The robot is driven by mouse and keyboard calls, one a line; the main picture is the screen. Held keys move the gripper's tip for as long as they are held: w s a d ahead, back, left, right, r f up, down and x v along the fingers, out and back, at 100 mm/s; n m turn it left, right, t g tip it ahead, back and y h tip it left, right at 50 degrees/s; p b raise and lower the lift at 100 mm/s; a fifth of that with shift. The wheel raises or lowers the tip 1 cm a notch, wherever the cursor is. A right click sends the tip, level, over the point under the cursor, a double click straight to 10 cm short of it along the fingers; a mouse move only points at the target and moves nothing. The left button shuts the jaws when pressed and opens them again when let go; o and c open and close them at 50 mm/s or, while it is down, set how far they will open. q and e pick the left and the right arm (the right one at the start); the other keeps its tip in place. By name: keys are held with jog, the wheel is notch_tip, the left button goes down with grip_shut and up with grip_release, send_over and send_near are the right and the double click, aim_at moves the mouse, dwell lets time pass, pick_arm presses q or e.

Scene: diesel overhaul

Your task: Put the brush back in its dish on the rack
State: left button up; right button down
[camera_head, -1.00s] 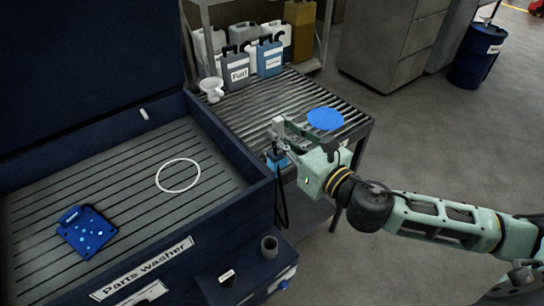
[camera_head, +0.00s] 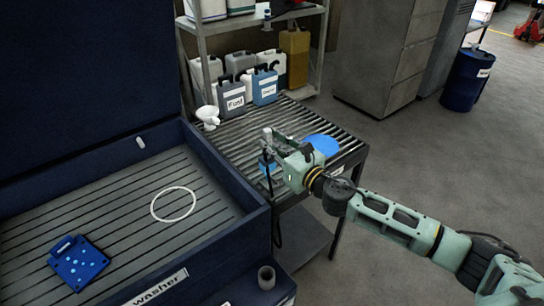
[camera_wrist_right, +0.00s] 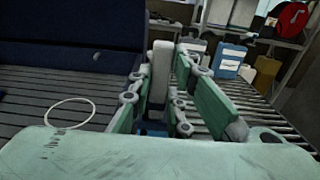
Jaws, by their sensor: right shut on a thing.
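My right gripper (camera_head: 272,146) is shut on the brush, which has a light grey upright part (camera_wrist_right: 160,70) between the fingers in the right wrist view. A blue part (camera_head: 267,164) shows just below the fingers; I cannot tell whether it belongs to the brush. The gripper is at the left side of the slatted rack (camera_head: 250,130), near the washer's edge. A flat round blue dish (camera_head: 322,145) lies on the rack, to the right of the fingertips and partly behind the gripper. Its surface looks empty. My left gripper is not in view.
The parts washer (camera_head: 232,220) fills the left, with a white ring (camera_head: 173,220) and a blue plate (camera_head: 78,262) inside. A white funnel (camera_head: 208,116) and several jugs (camera_head: 231,97) stand at the rack's back. A black cord (camera_head: 276,228) hangs beside the washer.

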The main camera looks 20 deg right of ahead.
aim_at(270, 157)
notch_tip(270, 157, down, 4)
jog(key=shift+r+b, duration=0.1)
jog(key=shift+b, duration=0.5)
jog(key=shift+f+b, duration=0.55)
jog(key=shift+f, duration=0.15)
jog(key=c, duration=1.6)
grip_release()
jog(key=shift+c, duration=0.2)
